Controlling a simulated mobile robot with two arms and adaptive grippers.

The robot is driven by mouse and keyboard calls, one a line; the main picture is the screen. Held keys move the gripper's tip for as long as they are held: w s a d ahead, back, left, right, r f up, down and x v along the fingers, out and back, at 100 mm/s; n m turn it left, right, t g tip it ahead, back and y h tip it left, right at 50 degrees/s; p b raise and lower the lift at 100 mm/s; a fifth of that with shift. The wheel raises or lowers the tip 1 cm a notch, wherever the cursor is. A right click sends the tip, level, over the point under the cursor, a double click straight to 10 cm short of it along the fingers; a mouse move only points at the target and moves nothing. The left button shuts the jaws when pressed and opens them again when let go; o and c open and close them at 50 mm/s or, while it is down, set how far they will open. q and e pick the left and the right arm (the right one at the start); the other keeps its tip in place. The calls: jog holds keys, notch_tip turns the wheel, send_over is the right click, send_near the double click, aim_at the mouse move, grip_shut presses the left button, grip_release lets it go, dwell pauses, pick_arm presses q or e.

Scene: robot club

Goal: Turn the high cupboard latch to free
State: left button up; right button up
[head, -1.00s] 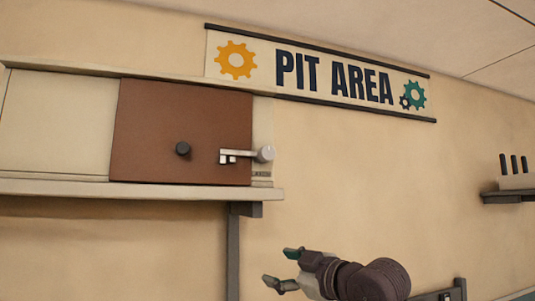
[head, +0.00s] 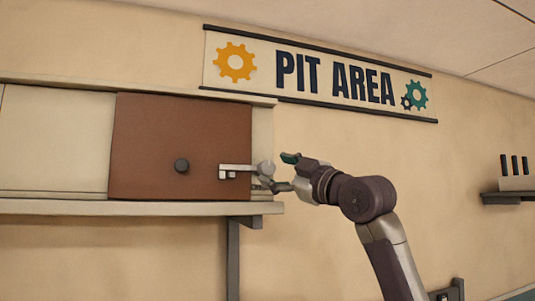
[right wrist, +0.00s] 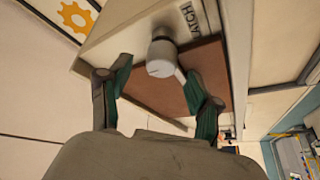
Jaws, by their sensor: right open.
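The cupboard latch (head: 237,171) is a pale bar lying level across the right edge of the brown cupboard door (head: 150,145). Its round grey-white knob (head: 266,168) is at the bar's right end, on the pale frame. My right gripper (head: 277,172) is open, right at the knob from the right. In the right wrist view, the knob (right wrist: 161,57) shows between the green-padded fingertips of the gripper (right wrist: 154,72), with the bar partly hidden behind a finger. I cannot tell whether either finger touches it. My left gripper is not in view.
The door has a dark round knob (head: 181,166). A pale shelf ledge (head: 120,208) runs under the cupboard on a grey bracket (head: 233,255). A PIT AREA sign (head: 320,75) hangs above. A small shelf (head: 508,197) is at far right. The wall between is clear.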

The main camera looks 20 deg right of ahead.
aim_at(270, 168)
jog(key=p+x, duration=0.1)
jog(key=x, duration=0.1)
jog(key=shift+w+a+r, duration=0.15)
jog(key=shift+w+r, duration=0.05)
jog(key=shift+w, duration=0.1)
jog(key=shift+w+a+p, duration=0.2)
jog(key=shift+w+p, duration=0.15)
jog(key=shift+w, duration=0.25)
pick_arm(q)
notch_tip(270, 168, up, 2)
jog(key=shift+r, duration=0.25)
pick_arm(e)
grip_shut()
